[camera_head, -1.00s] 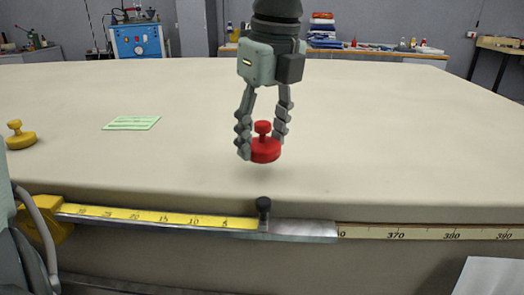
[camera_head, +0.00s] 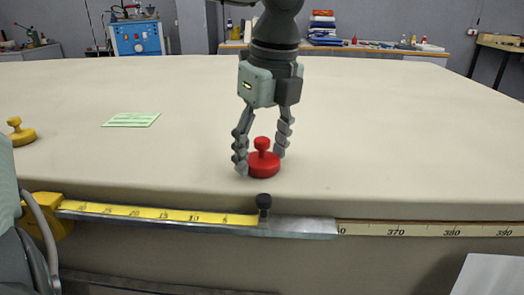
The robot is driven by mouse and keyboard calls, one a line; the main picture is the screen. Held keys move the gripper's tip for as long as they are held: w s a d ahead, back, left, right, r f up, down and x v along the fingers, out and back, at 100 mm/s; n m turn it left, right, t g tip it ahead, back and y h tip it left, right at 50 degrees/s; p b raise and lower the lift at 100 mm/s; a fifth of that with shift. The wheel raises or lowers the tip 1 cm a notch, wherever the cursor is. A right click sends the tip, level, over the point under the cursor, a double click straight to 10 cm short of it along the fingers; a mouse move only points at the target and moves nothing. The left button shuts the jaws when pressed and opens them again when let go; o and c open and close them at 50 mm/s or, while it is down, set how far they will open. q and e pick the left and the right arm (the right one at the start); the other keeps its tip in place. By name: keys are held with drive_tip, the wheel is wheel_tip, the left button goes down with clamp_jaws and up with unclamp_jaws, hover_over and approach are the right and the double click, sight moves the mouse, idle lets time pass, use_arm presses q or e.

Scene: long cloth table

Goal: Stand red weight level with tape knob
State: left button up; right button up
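The red weight (camera_head: 263,166), a round disc with a small knob on top, is upright near the front edge of the cloth table (camera_head: 380,140). My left gripper (camera_head: 261,158) points down from above, with its fingers on both sides of the disc, shut on it. I cannot tell whether the disc's underside touches the cloth. The black tape knob (camera_head: 264,202) stands on the tape slide at the table's front edge. The weight is behind it, almost in line with it from left to right. My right gripper is not in view.
A yellow tape (camera_head: 150,214) with numbers runs left from the knob, and a pale ruler strip (camera_head: 430,230) runs right. A yellow weight (camera_head: 21,133) and a green card (camera_head: 131,120) lie on the left of the table. The cloth right of the gripper is clear.

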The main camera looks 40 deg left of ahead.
sight(268, 161)
use_arm(q)
drive_tip(key=shift+o, duration=0.5)
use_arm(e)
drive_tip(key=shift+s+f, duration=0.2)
use_arm(q)
drive_tip(key=shift+r, duration=0.15)
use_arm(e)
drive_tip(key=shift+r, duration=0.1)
use_arm(q)
drive_tip(key=shift+r+p, duration=0.3)
wheel_tip(268, 161, up, 11)
drive_tip(key=d, duration=0.1)
drive_tip(key=shift+s+d+r, duration=0.15)
drive_tip(key=shift+s+d, duration=0.1)
drive_tip(key=shift+d, duration=0.15)
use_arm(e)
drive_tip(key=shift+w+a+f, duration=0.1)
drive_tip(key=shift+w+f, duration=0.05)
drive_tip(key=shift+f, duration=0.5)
